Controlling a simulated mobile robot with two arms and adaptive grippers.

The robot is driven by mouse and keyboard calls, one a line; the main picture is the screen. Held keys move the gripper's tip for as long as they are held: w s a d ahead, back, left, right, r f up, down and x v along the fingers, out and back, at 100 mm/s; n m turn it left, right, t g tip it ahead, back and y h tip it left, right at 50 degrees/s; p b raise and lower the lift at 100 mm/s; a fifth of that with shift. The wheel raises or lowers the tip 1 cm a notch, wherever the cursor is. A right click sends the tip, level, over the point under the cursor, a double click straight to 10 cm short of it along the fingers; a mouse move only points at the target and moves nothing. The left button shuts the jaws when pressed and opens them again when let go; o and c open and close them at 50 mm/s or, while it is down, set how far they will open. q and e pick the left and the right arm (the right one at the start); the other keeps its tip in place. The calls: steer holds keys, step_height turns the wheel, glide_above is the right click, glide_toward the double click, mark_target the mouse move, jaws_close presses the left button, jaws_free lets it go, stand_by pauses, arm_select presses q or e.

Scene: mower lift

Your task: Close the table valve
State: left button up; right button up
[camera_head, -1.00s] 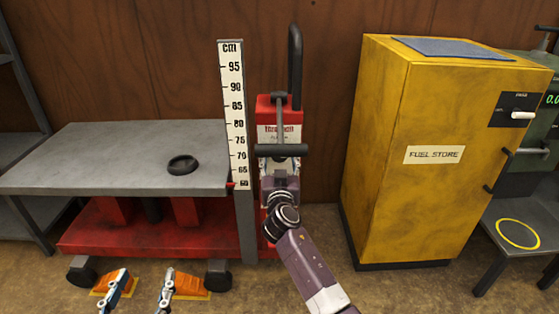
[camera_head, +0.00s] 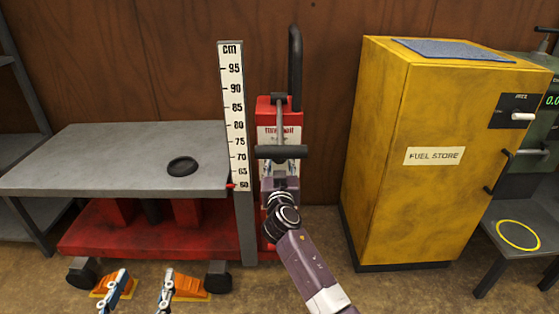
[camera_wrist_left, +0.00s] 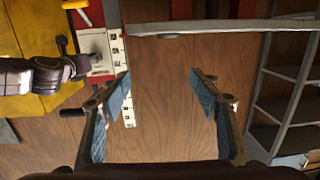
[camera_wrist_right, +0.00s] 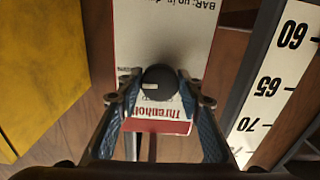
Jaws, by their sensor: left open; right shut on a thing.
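The table valve is a round black knob (camera_wrist_right: 158,84) with a pale mark, set on the white label plate (camera_wrist_right: 165,35) of the red pump unit. My right gripper (camera_wrist_right: 160,88) is shut on the knob, one finger on each side. In the right wrist view the pale mark lies on the knob's left part. In the head view my right wrist hides the knob. The grey lift table (camera_head: 90,160) stands left of the pump, with the red pointer near 60 on the cm scale (camera_head: 233,110). My left gripper (camera_head: 143,285) is open and empty, low before the table; its fingers (camera_wrist_left: 163,90) are wide apart.
The pump's T-shaped handle (camera_head: 281,152) stands above my right wrist. A yellow fuel store cabinet (camera_head: 400,180) stands to the right, beside a low stand with a yellow ring (camera_head: 518,235). Some floor shows between pump and cabinet.

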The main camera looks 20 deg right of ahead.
arm_select(q)
steer(key=s+a+f+g+y+p, duration=0.1)
steer(key=s+a+f+g+p, duration=0.1)
steer(key=s+f+g, duration=0.4)
steer(key=s+a+f+g+y+p, duration=0.2)
steer(key=s+a+f+g, duration=0.2)
steer(key=s+f, duration=0.7)
steer(key=shift+a+n+g, duration=0.3)
steer(key=shift+a+g, duration=0.05)
steer(key=shift+g, duration=0.65)
arm_select(e)
steer(key=shift+d+n, duration=0.1)
steer(key=shift+n, duration=8.7)
arm_select(q)
steer(key=shift+f, duration=0.1)
arm_select(e)
steer(key=o, duration=1.2)
steer(key=shift+r, duration=0.1)
steer(key=shift+c, duration=0.2)
steer(key=shift+s, duration=0.15)
